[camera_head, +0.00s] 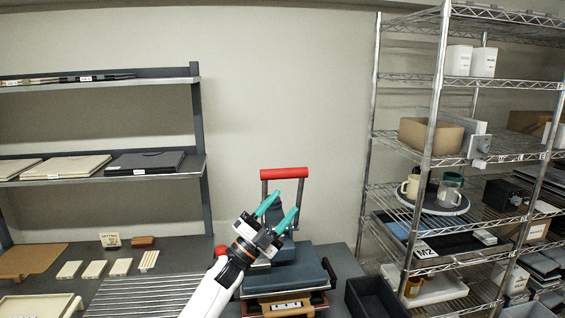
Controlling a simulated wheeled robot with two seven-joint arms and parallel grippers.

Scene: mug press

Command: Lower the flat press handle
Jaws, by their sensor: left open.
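The flat press (309,265) stands on the dark table, with dark blue-grey plates and a lower orange-brown part. Its handle is a red bar (284,174) on two dark uprights, standing raised at the back of the press. My left gripper (281,209) has teal fingers and is open, with nothing between them. In the picture its fingertips are just below the red bar and apart from it, in front of the press. My left arm and gripper hide part of the press's left side and middle. My right gripper is not in view.
A red knob (221,250) shows beside my left wrist. A metal slatted rack (130,297) lies left of the press, with several pale tiles (94,269) behind it. A dark bin (374,298) stands at right. Wire shelving (433,110) holding mugs fills the right side.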

